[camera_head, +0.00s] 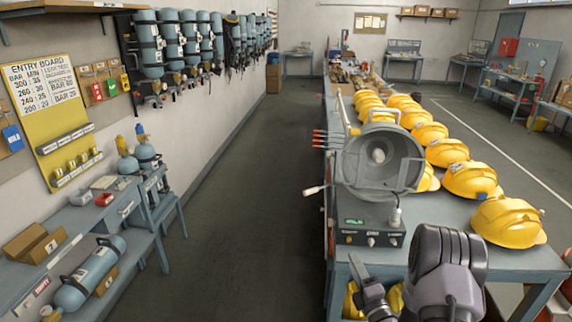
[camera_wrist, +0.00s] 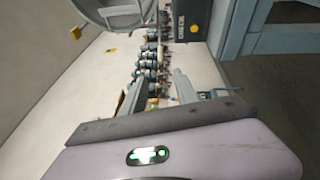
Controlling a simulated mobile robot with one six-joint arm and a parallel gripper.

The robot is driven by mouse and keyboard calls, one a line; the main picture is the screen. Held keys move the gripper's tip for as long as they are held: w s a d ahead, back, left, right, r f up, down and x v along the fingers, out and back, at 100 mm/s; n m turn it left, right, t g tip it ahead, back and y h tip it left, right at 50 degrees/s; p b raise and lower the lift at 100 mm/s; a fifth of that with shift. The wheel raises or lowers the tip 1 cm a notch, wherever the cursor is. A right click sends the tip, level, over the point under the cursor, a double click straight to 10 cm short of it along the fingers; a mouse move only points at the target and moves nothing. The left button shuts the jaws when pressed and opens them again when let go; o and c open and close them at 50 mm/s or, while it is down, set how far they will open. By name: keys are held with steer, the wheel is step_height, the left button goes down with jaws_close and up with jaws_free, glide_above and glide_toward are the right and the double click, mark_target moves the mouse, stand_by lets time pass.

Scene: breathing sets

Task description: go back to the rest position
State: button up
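My gripper (camera_head: 372,288) is low at the front of the head view, beside the near end of the long grey bench (camera_head: 418,242). My dark, rounded wrist is to its right. In the wrist view my gripper (camera_wrist: 158,88) shows two fingers standing apart. Nothing is held between them; distant blue cylinders (camera_wrist: 150,65) show through the gap. In the head view the fingers are seen partly edge-on.
A grey test unit with a round bowl (camera_head: 381,158) stands on the bench near my arm. Yellow helmets (camera_head: 508,221) line the bench's right side. A side shelf with a blue cylinder (camera_head: 90,274) is at left. The aisle floor (camera_head: 235,190) between is clear.

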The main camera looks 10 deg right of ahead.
steer(key=s+a+r+n+g+y+b, duration=0.1)
steer(key=s+a+r+n+g+y, duration=0.25)
steer(key=a+n, duration=0.4)
steer(key=s+a+r+n+g+y+b, duration=0.2)
steer(key=a+r+n+g+y, duration=0.1)
steer(key=a+r+n+y, duration=0.4)
steer(key=s+a+r+n+g+y+b, duration=0.1)
steer(key=s+a+r+n+g+y, duration=0.2)
steer(key=a+n, duration=0.4)
steer(key=s+a+f+n+g+h+b, duration=0.1)
steer(key=s+a+n+g+h+b, duration=0.2)
steer(key=s+n, duration=0.35)
steer(key=s+a+n+g+h, duration=0.1)
steer(key=s+a+n+g, duration=0.35)
steer(key=s, duration=0.35)
steer(key=s+d+f+n+t+h+b, duration=0.3)
steer(key=s+d+n+h, duration=0.6)
steer(key=d+n, duration=0.3)
steer(key=shift+s+d+f+n+t+b, duration=0.2)
steer(key=shift+n+t+b, duration=0.4)
steer(key=shift+n, duration=0.65)
